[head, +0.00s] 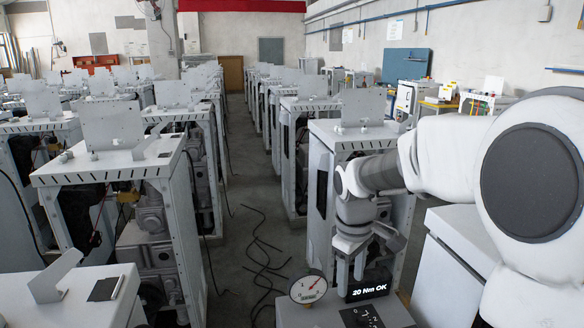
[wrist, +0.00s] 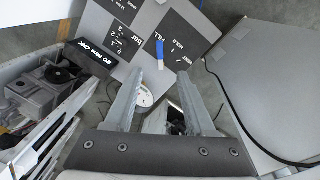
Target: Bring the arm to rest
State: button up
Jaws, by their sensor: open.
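My arm reaches in from the right side of the head view, bent at the elbow, with my gripper (head: 352,278) pointing down. Beyond the fingertips lies the panel (wrist: 120,15) with black labels and a blue lever or handle (wrist: 160,52). I cannot tell how far the fingertips are from it.
White dispenser frames (head: 112,165) stand in rows on both sides. A grey aisle runs between them, with loose black cables (head: 262,255) on its floor. A grey cabinet (head: 455,250) stands close under my arm. In the wrist view a black cable (wrist: 240,120) curves at the right.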

jog(key=s+r+m+t, duration=0.2)
jog(key=s+r+m, duration=0.2)
jog(key=s, duration=0.6)
jog(key=s+d+r+m+t, duration=0.1)
jog(key=s+r+m+t, duration=0.1)
jog(key=s, duration=0.9)
jog(key=r+m, duration=0.1)
jog(key=m, duration=0.1)
jog(key=shift+d+r+m+t+y, duration=0.2)
jog(key=shift+r+m+t+y, duration=0.1)
jog(key=shift+r, duration=0.1)
